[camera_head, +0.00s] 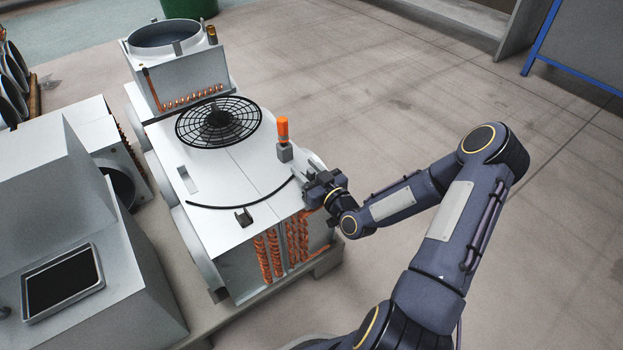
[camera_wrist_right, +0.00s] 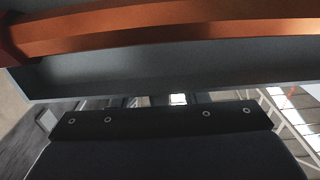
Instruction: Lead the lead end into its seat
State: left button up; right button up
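A thin black lead (camera_head: 240,206) lies in a curve across the pale top of the unit (camera_head: 235,170). Its left end is free near the left edge, and its right end stops close beside my right gripper (camera_head: 312,190). My left gripper is not in view.
An orange-handled tool (camera_head: 283,131) stands upright in a grey holder (camera_head: 285,152) near my right gripper. A black round grille (camera_head: 219,122) lies on the unit's top. Copper coils (camera_head: 270,255) line its front. A copper-coloured bar (camera_wrist_right: 170,34) crosses the right wrist view.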

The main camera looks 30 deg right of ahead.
grip_shut()
jog(key=shift+r+p, duration=0.3)
jog(key=shift+r, duration=0.35)
dwell(0.5)
notch_tip(320, 180, up, 9)
jog(key=p, duration=0.6)
dwell(0.9)
